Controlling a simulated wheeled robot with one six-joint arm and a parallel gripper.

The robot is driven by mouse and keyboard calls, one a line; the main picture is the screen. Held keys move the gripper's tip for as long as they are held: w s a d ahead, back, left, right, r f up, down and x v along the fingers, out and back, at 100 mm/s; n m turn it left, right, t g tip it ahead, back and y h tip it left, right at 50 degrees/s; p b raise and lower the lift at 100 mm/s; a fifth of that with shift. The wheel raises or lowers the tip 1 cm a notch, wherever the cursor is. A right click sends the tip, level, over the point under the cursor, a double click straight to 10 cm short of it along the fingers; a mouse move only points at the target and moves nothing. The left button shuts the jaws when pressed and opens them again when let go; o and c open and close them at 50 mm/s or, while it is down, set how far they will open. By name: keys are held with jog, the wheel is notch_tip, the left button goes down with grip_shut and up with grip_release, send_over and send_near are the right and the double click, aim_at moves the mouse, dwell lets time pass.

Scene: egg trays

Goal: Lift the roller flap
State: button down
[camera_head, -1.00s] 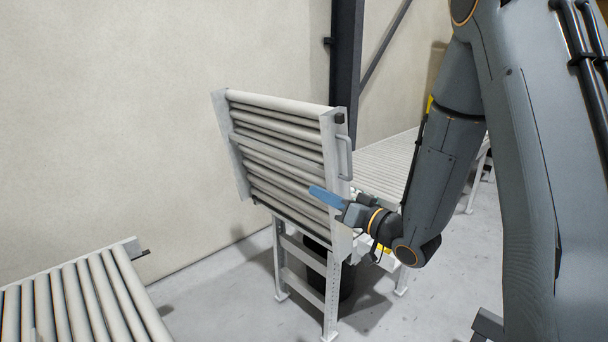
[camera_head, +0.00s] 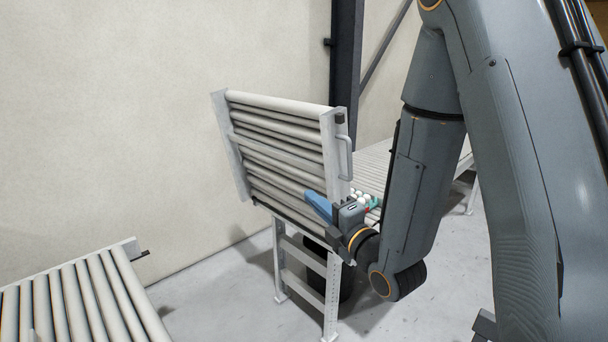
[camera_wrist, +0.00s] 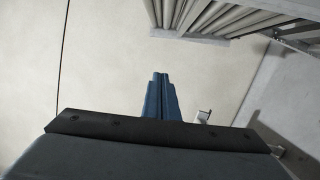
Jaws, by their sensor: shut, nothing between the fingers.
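The roller flap (camera_head: 276,142) stands raised, nearly upright, at the end of the far conveyor in the head view. It has grey rollers in a light metal frame, with a handle (camera_head: 345,158) on its right side. My gripper (camera_head: 314,200) has blue fingers that are shut with nothing between them. It is in front of the flap's lower right part in the head view; whether it touches the flap cannot be told. In the wrist view the blue fingers (camera_wrist: 160,98) lie together, and a roller section (camera_wrist: 215,15) shows at the top.
A second roller conveyor (camera_head: 75,300) is at the lower left, with open floor between it and the flap's stand (camera_head: 305,270). White eggs (camera_head: 362,196) sit on the far conveyor (camera_head: 372,165) behind my gripper. A dark post (camera_head: 346,60) stands by the wall.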

jog(key=n+b, duration=0.1)
jog(key=b, duration=0.2)
jog(key=w+a+n+b, duration=0.1)
jog(key=b, duration=0.2)
jog(key=shift+w, duration=0.15)
jog(key=shift+w+a+b, duration=0.1)
jog(key=shift+w+b, duration=0.15)
jog(key=shift+b, duration=1)
jog(key=w+r+p, duration=0.2)
jog(key=w+p, duration=0.2)
jog(key=w, duration=0.5)
jog(key=shift+a+r, duration=0.2)
jog(key=shift+a, duration=0.15)
